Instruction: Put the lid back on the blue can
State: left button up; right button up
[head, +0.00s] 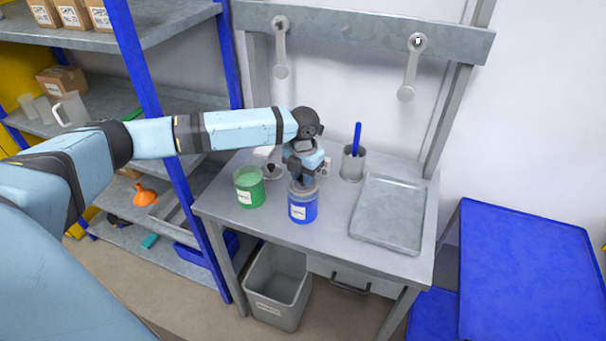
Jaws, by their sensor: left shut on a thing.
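The blue can (303,207), with a white label, stands upright on the grey metal table. My left gripper (301,178) is directly above it, pointing down and shut on the knob of a grey lid (296,186). The lid is at the can's mouth; I cannot tell whether it rests on the rim or hangs just above it. The gripper hides the knob and part of the lid. My right gripper is not in view.
A green can (249,187) stands left of the blue can, with a grey lid with black knob (271,171) behind it. A metal cup (353,163) holding a blue-handled tool and a flat tray (388,213) are to the right. A bin (277,287) stands below.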

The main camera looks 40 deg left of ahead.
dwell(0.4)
pick_arm(q)
jog(key=shift+p, duration=0.5)
jog(key=shift+f+p, duration=0.15)
jog(key=shift+p, duration=0.2)
dwell(0.8)
jog(key=shift+p, duration=0.45)
dwell(0.4)
dwell(0.4)
jog(key=o, duration=1.5)
jog(key=shift+c, duration=0.2)
